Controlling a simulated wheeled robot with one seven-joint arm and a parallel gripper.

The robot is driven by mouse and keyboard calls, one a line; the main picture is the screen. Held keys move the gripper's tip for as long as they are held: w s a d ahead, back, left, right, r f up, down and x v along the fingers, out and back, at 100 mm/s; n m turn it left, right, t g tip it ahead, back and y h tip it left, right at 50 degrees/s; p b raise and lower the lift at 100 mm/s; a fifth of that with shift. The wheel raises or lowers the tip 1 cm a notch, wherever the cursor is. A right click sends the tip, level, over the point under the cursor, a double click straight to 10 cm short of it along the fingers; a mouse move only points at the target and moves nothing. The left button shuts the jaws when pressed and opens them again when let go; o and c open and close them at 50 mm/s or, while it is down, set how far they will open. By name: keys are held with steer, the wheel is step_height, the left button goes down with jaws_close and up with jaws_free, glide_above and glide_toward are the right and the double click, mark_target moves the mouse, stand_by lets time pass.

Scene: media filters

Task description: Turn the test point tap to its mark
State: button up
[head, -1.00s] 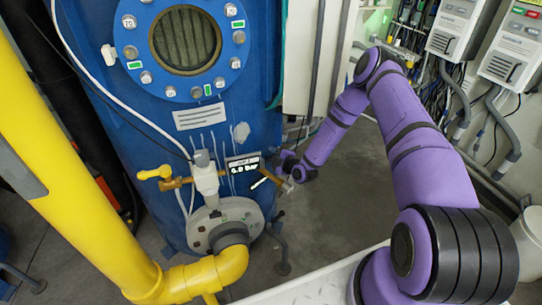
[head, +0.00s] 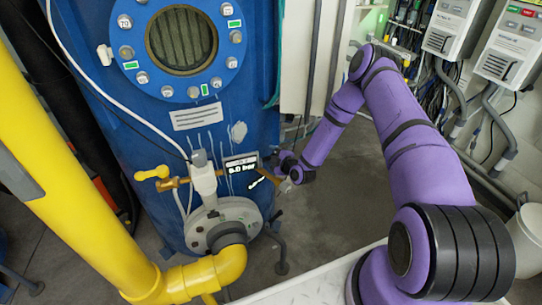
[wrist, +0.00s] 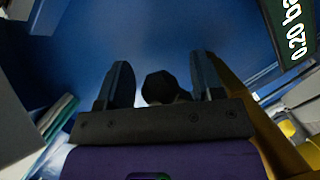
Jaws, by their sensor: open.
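A brass pipe fitting crosses the front of the blue vessel (head: 262,135). It has a yellow handle (head: 152,173) at its left end and a small white lever or pointer (head: 258,182) near its right end. Which one is the test point tap, and its mark, I cannot make out for sure. A dark display (head: 241,165) above the fitting shows a reading in bar. My gripper (head: 284,185) is at the right end of the fitting. In the wrist view my gripper (wrist: 162,82) is open, with a dark rounded knob (wrist: 160,88) between its fingers; contact is unclear.
A thick yellow pipe (head: 70,170) runs down the left and bends to a grey flange (head: 225,222) below the fitting. A white sensor body (head: 203,175) stands on the fitting. Wall boxes and cables are at the right.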

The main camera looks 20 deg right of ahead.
steer(key=v, duration=1)
steer(key=shift+r, duration=0.15)
